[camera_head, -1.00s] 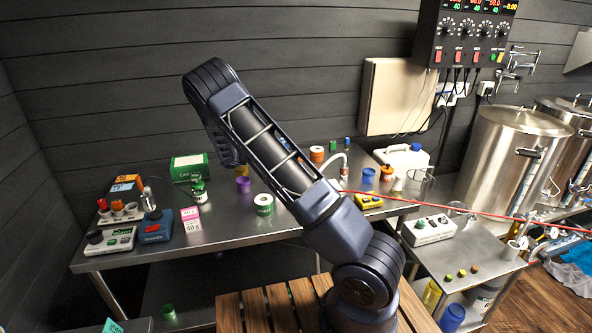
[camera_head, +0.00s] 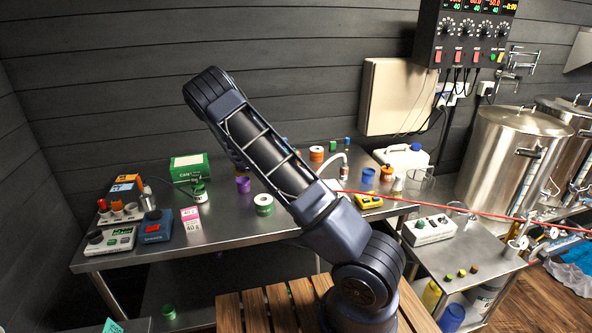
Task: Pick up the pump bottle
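The pump bottle (camera_head: 343,170) stands upright on the steel table (camera_head: 225,227), at its back right. It is small, with a white bent spout on top, just right of my raised arm. Its lower part is partly hard to make out at this size. My arm rises from the front right and leans up to the left, across the middle of the table. My gripper is not visible; it is hidden behind the arm links or out of the picture.
A green box (camera_head: 188,167), a pink-and-white card (camera_head: 191,219), a green-and-white roll (camera_head: 264,204), a purple cup (camera_head: 243,185) and a yellow meter (camera_head: 369,201) stand on the table. A white jug (camera_head: 403,158) is behind right. A red hose (camera_head: 440,211) runs right.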

